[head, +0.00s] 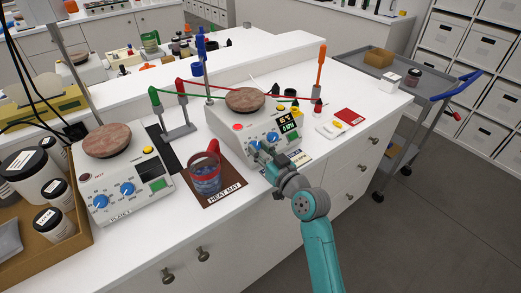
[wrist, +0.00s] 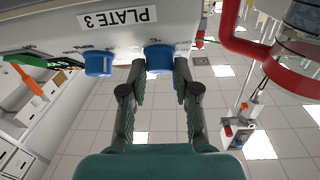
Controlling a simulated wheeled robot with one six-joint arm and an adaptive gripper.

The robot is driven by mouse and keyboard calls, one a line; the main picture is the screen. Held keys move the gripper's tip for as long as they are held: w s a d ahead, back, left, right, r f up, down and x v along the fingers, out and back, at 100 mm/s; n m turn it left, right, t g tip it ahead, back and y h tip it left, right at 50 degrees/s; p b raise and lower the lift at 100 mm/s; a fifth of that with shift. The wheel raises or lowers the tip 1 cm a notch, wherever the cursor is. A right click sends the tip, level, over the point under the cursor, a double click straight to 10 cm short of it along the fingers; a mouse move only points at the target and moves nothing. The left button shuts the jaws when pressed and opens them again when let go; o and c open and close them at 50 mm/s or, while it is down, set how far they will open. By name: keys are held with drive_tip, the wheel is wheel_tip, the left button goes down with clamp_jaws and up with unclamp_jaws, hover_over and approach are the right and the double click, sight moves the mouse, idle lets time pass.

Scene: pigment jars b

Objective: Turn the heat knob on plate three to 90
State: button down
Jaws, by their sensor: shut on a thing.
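Plate three (head: 238,128) is a white hotplate with a round brown top, and its "PLATE 3" label (wrist: 118,19) shows upside down in the wrist view. Its front has two blue knobs. My gripper (head: 259,149) is at the front of this plate, with its fingers on either side of the left knob (wrist: 159,58), shut on it. The other blue knob (wrist: 98,64) is free beside it; it also shows in the head view (head: 272,137). The display (head: 289,125) reads about 65 °C and 0 RPM; the first digit is hard to make out.
Plate one (head: 122,187) stands to the left. Between the plates, a red-handled beaker (head: 205,176) stands on a heat mat (head: 222,194). Stands with red and green arms (head: 178,124) are behind it. A cardboard tray of jars (head: 78,238) is at far left.

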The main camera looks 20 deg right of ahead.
drive_tip(key=shift+a+m+h, duration=0.1)
drive_tip(key=shift+m+h, duration=0.4)
drive_tip(key=shift+m, duration=0.2)
drive_tip(key=shift+a+r+m+h, duration=0.1)
drive_tip(key=shift+a+m+h, duration=0.05)
drive_tip(key=shift+m+h, duration=0.85)
drive_tip(key=m+h, duration=0.2)
drive_tip(key=m, duration=0.1)
drive_tip(key=m+h, duration=0.1)
drive_tip(key=m, duration=0.1)
drive_tip(key=shift+a+r+g, duration=0.1)
drive_tip(key=shift+a+g, duration=0.15)
drive_tip(key=shift+g, duration=0.15)
drive_tip(key=m+g+h, duration=0.1)
drive_tip(key=m, duration=0.1)
drive_tip(key=m+g+h, duration=0.1)
drive_tip(key=m+h, duration=0.1)
drive_tip(key=m, duration=0.1)
drive_tip(key=shift+a+r, duration=0.15)
drive_tip(key=shift+a, duration=0.05)
drive_tip(key=shift+w+m+g+h, duration=0.1)
drive_tip(key=shift+m+g+h, duration=0.55)
drive_tip(key=shift+m, duration=0.45)
drive_tip(key=c, duration=0.8)
unclamp_jaws()
drive_tip(key=shift+c, duration=0.2)
